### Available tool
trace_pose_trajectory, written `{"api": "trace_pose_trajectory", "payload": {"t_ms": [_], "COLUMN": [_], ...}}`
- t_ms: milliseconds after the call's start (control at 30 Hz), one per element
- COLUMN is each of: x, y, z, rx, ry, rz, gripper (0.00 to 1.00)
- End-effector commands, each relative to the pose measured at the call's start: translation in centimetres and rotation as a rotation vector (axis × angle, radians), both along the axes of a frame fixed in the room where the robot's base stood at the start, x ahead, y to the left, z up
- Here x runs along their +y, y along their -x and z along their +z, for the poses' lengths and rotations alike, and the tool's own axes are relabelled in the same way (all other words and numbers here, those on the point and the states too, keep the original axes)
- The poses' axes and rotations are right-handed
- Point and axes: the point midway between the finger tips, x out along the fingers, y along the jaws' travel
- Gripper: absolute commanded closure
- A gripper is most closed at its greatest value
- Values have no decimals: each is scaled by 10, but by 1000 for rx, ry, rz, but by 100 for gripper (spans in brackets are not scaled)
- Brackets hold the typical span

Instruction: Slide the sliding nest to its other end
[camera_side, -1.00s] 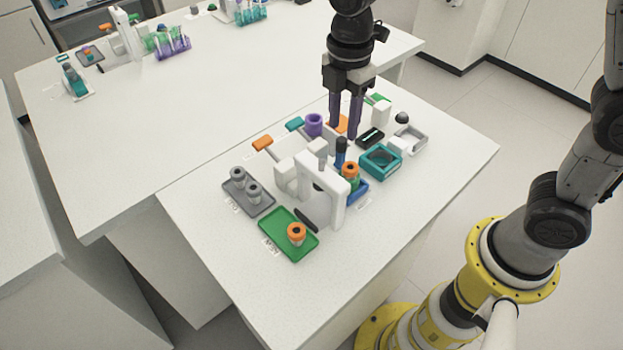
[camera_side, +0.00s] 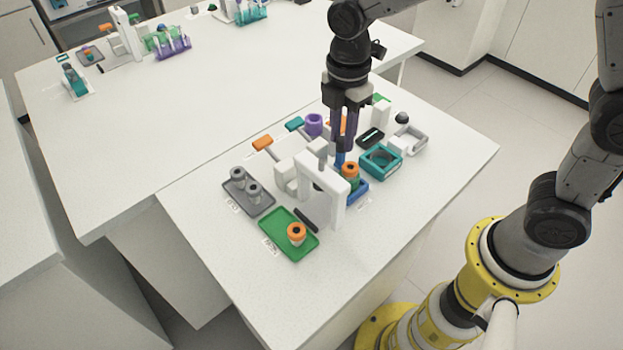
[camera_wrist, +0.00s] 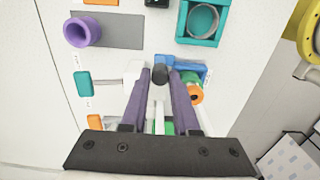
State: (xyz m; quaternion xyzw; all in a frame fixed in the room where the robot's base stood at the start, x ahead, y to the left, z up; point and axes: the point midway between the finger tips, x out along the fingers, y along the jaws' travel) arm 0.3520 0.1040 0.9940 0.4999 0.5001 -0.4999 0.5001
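The sliding nest (camera_side: 360,187) is blue, carries an orange-and-green tube with a dark opening (camera_side: 350,172), and has an upright post with a dark knob. It also shows in the wrist view (camera_wrist: 190,64), with the knob (camera_wrist: 160,73) between my fingertips. My gripper (camera_side: 342,150) points down over the post, and its two purple fingers stand close on either side of it, seemingly touching. In the wrist view, my gripper (camera_wrist: 161,78) hides much of the track. The nest sits beside the white upright frame (camera_side: 325,190); its far end is hidden.
A green tray (camera_side: 278,243) with an orange-topped tube and a grey tray (camera_side: 255,205) with grey tubes stand at the left. A teal square holder (camera_side: 380,160) is right of the nest. Orange and teal handles and a purple ring (camera_side: 313,124) lie behind. The bench's right front is clear.

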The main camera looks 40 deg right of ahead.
Motion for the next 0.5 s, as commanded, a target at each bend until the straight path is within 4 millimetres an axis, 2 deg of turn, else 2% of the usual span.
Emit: {"api": "trace_pose_trajectory", "payload": {"t_ms": [33, 133, 500], "x": [0, 0, 10], "y": [0, 0, 0], "z": [0, 0, 0], "rx": [0, 0, 1], "ry": [0, 0, 0], "rz": [0, 0, 2], "gripper": [82, 100, 100]}}
